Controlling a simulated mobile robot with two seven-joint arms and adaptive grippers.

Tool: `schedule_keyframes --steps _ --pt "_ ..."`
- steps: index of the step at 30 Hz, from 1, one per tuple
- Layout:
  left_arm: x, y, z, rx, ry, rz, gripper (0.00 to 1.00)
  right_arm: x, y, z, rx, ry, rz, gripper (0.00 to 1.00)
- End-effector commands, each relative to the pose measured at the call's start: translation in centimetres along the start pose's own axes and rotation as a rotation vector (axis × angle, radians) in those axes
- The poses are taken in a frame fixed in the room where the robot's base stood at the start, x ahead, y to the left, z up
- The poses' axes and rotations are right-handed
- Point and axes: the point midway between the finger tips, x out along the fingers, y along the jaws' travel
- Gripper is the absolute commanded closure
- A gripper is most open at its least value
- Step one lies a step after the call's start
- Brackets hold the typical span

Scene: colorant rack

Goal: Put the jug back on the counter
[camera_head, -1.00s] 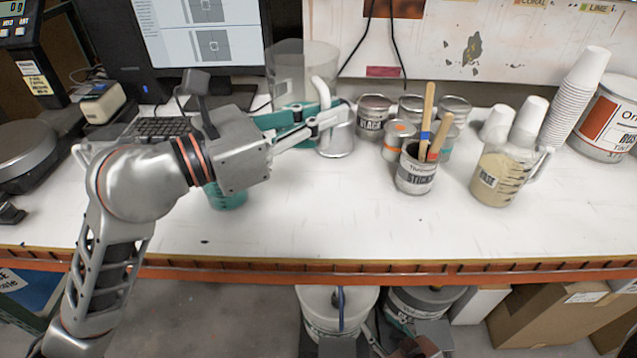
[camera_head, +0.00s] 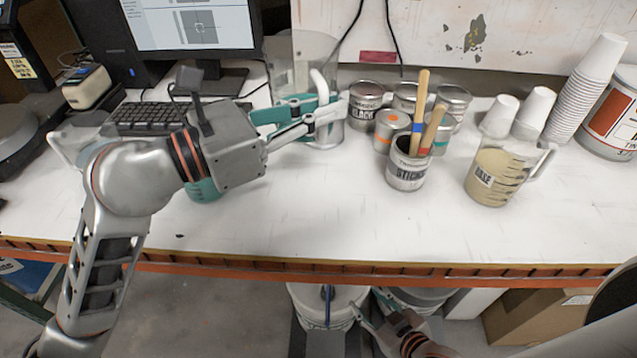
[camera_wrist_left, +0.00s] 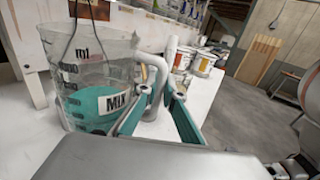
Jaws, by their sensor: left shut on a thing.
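The jug (camera_head: 300,62) is clear, with a white handle, at the back of the counter (camera_head: 290,225) by the monitor. In the left wrist view the jug (camera_wrist_left: 95,75) is upright, holds teal liquid and has a MIX label. My left gripper (camera_head: 328,108) is shut on its handle, and the fingers (camera_wrist_left: 165,105) are around the handle in the wrist view. I cannot tell whether the jug's base touches the counter. My right gripper (camera_head: 368,330) is low, in front of the counter beside a white bucket; its finger opening is unclear.
Small cans (camera_head: 390,130) stand right of the jug. A can of sticks (camera_head: 407,170) and a beige BASE jug (camera_head: 490,178) are farther right. A keyboard (camera_head: 150,115) lies left. A teal object (camera_head: 203,191) is partly behind my left arm. The front middle counter is clear.

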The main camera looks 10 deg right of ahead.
Motion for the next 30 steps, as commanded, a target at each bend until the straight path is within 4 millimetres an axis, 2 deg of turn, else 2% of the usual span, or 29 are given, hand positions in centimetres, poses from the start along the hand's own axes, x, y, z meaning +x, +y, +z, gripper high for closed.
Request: schedule_keyframes --steps 1,6,12,20,27,30 --pt "-0.1 0.0 -1.4 -0.003 0.0 0.002 1.0 0.1 -0.1 0.3 0.001 -0.002 -0.001 0.6" --pt "-0.1 0.0 -5.5 -0.004 0.001 0.001 1.0 0.5 -0.2 1.1 0.002 -0.006 -0.002 0.6" --pt "-0.1 -0.1 -9.4 -0.002 0.0 0.001 1.0 0.9 -0.4 2.0 0.003 -0.011 -0.004 0.6" --pt "-0.1 -0.1 -11.3 0.001 -0.002 0.0 1.0 1.1 -0.5 2.5 0.003 -0.014 -0.005 0.6" --pt "-0.1 -0.1 -14.6 0.0 -0.001 0.001 1.0 1.5 -0.8 3.7 0.005 -0.022 -0.007 0.6" --pt "-0.1 -0.1 -15.1 0.002 -0.003 0.001 1.0 1.6 -0.8 3.8 0.005 -0.023 -0.007 0.6"
